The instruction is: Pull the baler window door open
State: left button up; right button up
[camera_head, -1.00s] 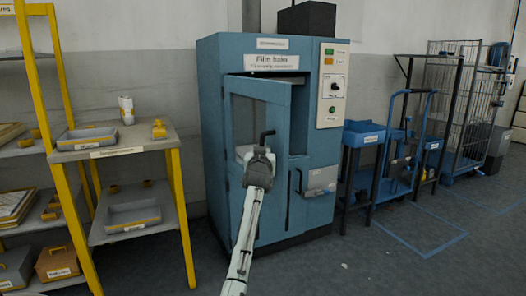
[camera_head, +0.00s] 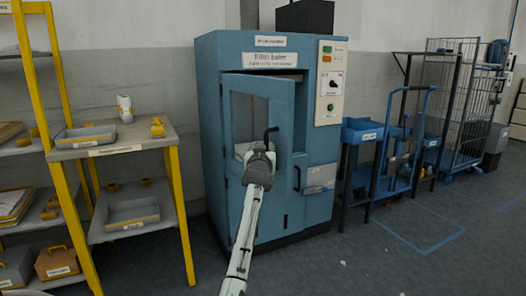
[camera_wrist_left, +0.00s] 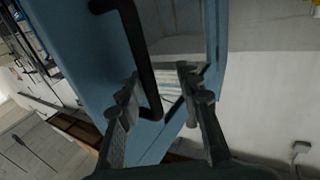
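The blue film baler (camera_head: 208,120) stands in the middle of the head view. Its window door (camera_head: 282,108) has a blue frame around a pane and stands slightly ajar, hinged at the left. A black bar handle (camera_head: 270,133) is on the door's right side. My left gripper (camera_head: 262,152) is at this handle and hides its lower part. In the left wrist view, the handle (camera_wrist_left: 146,70) runs between the two spread fingers of the gripper (camera_wrist_left: 160,78), closer to the left finger. Whether a finger touches it is unclear. My right gripper is out of view.
A control panel (camera_head: 330,83) is at the baler's upper right, and a second black handle (camera_head: 297,178) lies below it. A yellow-framed shelf (camera_head: 165,134) stands to the left. A blue bin stand (camera_head: 362,131) and trolley (camera_head: 400,178) stand to the right.

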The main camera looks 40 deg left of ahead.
pick_arm(q)
jog(key=v, duration=1.2)
jog(key=s+d+f+m+g+h, duration=0.2)
jog(key=s+d+f, duration=0.1)
jog(key=f, duration=0.7)
jog(key=s+d+f+m+g+h, duration=0.1)
jog(key=s+d+f+h, duration=0.15)
jog(key=f, duration=0.65)
jog(key=s+d+f+m+g+h, duration=0.15)
jog(key=s+d+f, duration=0.25)
jog(key=f, duration=0.6)
jog(key=s+d+f+m+g+h, duration=0.1)
jog(key=s+d+f+m+g, duration=0.1)
jog(key=s+f, duration=0.8)
jog(key=s+d+f+m+g+h, duration=0.1)
jog(key=s+d+f+g, duration=0.4)
jog(key=s+f, duration=0.5)
jog(key=s+d+m, duration=0.1)
jog(key=s+d, duration=0.1)
jog(key=s, duration=0.4)
jog(key=shift+d+f+h, duration=0.2)
jog(key=shift+f+h, duration=0.2)
